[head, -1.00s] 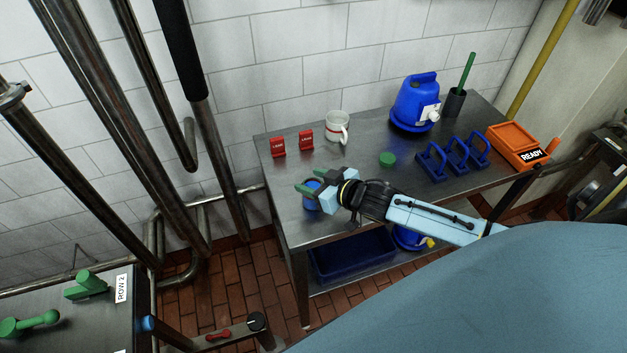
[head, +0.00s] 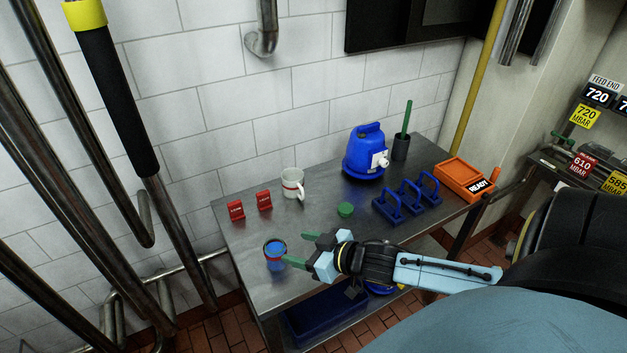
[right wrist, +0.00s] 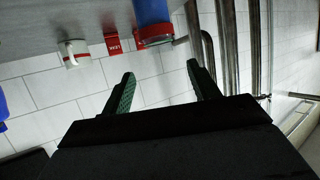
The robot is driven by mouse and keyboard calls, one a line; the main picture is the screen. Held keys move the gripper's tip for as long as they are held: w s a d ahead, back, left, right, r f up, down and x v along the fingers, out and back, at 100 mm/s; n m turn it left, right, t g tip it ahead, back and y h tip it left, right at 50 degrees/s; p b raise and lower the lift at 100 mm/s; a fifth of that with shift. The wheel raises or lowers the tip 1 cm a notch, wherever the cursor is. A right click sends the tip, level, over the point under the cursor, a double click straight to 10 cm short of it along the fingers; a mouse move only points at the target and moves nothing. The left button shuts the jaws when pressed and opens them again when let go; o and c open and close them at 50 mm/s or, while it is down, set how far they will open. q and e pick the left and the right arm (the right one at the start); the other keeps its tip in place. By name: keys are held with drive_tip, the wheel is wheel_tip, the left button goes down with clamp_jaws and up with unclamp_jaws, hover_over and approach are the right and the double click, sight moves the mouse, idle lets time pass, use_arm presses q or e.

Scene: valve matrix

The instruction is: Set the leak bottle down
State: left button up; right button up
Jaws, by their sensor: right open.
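The leak bottle is a small blue cylinder with a red band (head: 275,256). It stands upright at the front left corner of the metal table (head: 312,215). In the right wrist view the blue bottle (right wrist: 152,15) with its red and dark collar shows beyond the fingertips, partly cut off by the top edge. My right gripper (head: 300,249) is open and empty just to the right of the bottle. In the right wrist view its two green fingers (right wrist: 161,72) are spread with nothing between them. My left gripper is not in view.
Red tags (head: 236,210) and a white mug (head: 293,183) stand behind the bottle. A green cap (head: 345,210), blue racks (head: 411,197), a blue jug (head: 366,153) and an orange READY box (head: 464,179) are to the right. The table's middle is mostly bare.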

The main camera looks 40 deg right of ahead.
drive_tip(key=shift+v, duration=1.6)
